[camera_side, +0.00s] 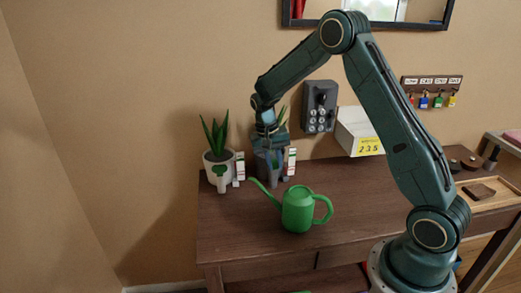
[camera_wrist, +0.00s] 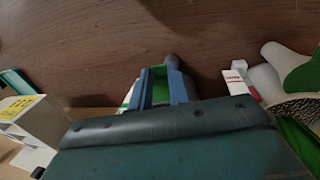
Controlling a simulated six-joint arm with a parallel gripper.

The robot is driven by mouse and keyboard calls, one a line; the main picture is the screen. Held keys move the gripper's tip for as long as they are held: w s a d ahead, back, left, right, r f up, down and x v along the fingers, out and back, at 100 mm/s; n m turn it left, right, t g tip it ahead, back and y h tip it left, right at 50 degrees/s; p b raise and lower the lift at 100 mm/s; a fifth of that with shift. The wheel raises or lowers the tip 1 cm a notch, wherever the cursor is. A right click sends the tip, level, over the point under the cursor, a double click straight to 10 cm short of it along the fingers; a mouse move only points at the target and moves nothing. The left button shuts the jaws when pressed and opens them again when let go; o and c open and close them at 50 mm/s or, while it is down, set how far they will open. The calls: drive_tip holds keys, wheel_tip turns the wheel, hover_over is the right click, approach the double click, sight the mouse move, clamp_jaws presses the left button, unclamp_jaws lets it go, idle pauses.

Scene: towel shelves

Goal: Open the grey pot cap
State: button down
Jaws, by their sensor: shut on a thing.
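The grey pot (camera_side: 262,168) stands at the back left of the desk with green leaves behind my arm. My gripper (camera_side: 268,138) reaches down over its front and hides much of it. In the wrist view my gripper (camera_wrist: 162,80) has its two blue fingers closed on a green part, which appears to be the grey pot cap (camera_wrist: 160,90). A grey spout tip (camera_wrist: 172,62) sticks out just beyond the fingers. I cannot tell whether the cap has turned or lifted.
A white pot (camera_side: 219,170) with a spiky plant and a green cap stands to the left. Small white-and-red boxes (camera_side: 291,161) stand beside the pots. A green watering can (camera_side: 298,210) is in front. A white box (camera_side: 358,132) and a grey lockbox (camera_side: 320,106) are to the right.

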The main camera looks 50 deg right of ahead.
drive_tip(key=shift+w+a+r+g+h, duration=0.15)
drive_tip(key=shift+w+g+h, duration=0.2)
drive_tip(key=shift+g+h, duration=0.4)
drive_tip(key=shift+w+a+r+g+h, duration=0.15)
drive_tip(key=shift+w+g+h, duration=0.2)
drive_tip(key=shift+g+h, duration=0.35)
drive_tip(key=shift+w+a+r+g+h, duration=0.1)
drive_tip(key=shift+w+a+g+h, duration=0.1)
drive_tip(key=shift+g+h, duration=0.35)
drive_tip(key=c, duration=1.3)
unclamp_jaws()
drive_tip(key=shift+s, duration=0.1)
drive_tip(key=shift+s+d+f+t+y, duration=0.1)
drive_tip(key=shift+s+d+t+y, duration=0.15)
drive_tip(key=shift+t+y, duration=0.35)
drive_tip(key=shift+s+d+f+t+y, duration=0.1)
drive_tip(key=shift+s+d+t+y, duration=0.1)
drive_tip(key=shift+t+y, duration=0.35)
drive_tip(key=shift+t, duration=0.25)
